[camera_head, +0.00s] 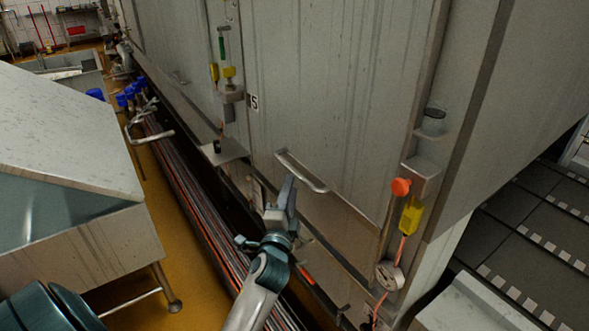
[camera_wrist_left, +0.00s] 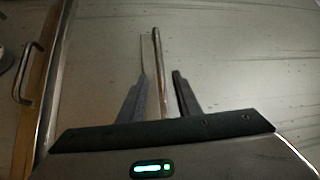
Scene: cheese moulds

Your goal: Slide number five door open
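The number five door (camera_head: 330,100) is a tall grey metal panel, with a small "5" label (camera_head: 254,102) by its left edge. A slanting metal bar handle (camera_head: 308,176) is fixed low on it. My left gripper (camera_head: 288,190) is beside the handle, in front of the door's lower part. In the left wrist view, the fingers (camera_wrist_left: 160,92) are open and the handle bar (camera_wrist_left: 157,50) runs between them, with gaps showing on both sides. I cannot tell how deep the bar sits between the fingers. My right gripper is not in view.
Yellow and red fittings (camera_head: 408,213) line the post right of the door. A small ledge (camera_head: 222,152) juts out at left. Pipes (camera_head: 190,175) run along the floor below. A metal table (camera_head: 70,140) stands at left. Another handle (camera_wrist_left: 22,75) shows in the left wrist view.

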